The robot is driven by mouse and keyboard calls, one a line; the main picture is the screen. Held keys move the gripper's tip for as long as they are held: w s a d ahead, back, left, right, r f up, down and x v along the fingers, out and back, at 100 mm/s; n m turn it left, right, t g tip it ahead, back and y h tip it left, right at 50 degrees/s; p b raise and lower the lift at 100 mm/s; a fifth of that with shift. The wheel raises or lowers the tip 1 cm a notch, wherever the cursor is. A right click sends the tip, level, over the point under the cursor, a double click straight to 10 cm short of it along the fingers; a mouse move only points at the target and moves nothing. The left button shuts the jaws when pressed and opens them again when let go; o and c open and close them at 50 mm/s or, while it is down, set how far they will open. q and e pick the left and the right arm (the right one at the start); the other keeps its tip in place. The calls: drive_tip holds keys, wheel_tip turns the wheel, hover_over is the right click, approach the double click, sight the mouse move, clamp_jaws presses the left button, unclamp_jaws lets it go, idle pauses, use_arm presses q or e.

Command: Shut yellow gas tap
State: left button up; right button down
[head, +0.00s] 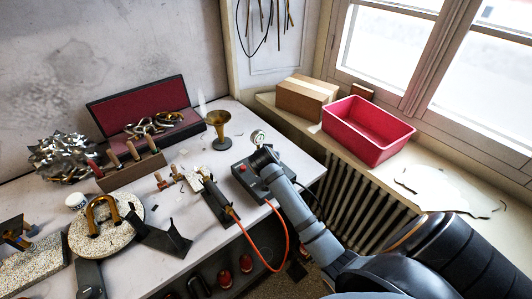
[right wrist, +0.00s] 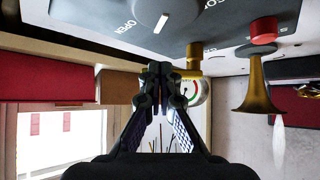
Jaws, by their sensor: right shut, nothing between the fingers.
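A grey gas box (head: 240,183) stands near the right end of the bench, with a round gauge (head: 258,137) behind it. In the right wrist view its panel (right wrist: 100,18) carries the word OPEN and a grey knob (right wrist: 178,17) with a white line. My right gripper (right wrist: 162,80) is shut and empty, close to the panel in the wrist view. The gauge (right wrist: 195,92) and a brass fitting (right wrist: 193,58) sit just past its fingertips. My left gripper is not in view.
An orange hose (head: 284,243) loops over the bench front from a torch (head: 215,197). A red tray (head: 368,128) sits on the sill. A radiator (head: 352,198) is below.

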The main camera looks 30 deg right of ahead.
drive_tip(key=d+n+y+p, duration=0.1)
drive_tip(key=n+t+y+p, duration=0.1)
drive_tip(key=n+p, duration=0.1)
drive_tip(key=shift+w+d+r, duration=0.1)
drive_tip(key=shift+d+r, duration=0.25)
drive_tip(key=shift+d, duration=0.05)
drive_tip(key=shift+w+d+f+n+t+y+p, duration=0.1)
drive_tip(key=shift+w+d+n+t+y+p, duration=0.25)
drive_tip(key=shift+n+y+p, duration=0.35)
drive_tip(key=n+y, duration=0.1)
drive_tip(key=w+d+n+y, duration=0.1)
drive_tip(key=n, duration=0.1)
drive_tip(key=shift+d+f+t+p, duration=0.1)
drive_tip(key=shift+f+t+p, duration=0.15)
drive_tip(key=shift+p, duration=0.1)
drive_tip(key=shift+w+n+y, duration=0.1)
drive_tip(key=shift+n+y, duration=0.2)
drive_tip(key=shift+y, duration=0.1)
drive_tip(key=shift+w+d, duration=0.15)
drive_tip(key=shift+w, duration=0.1)
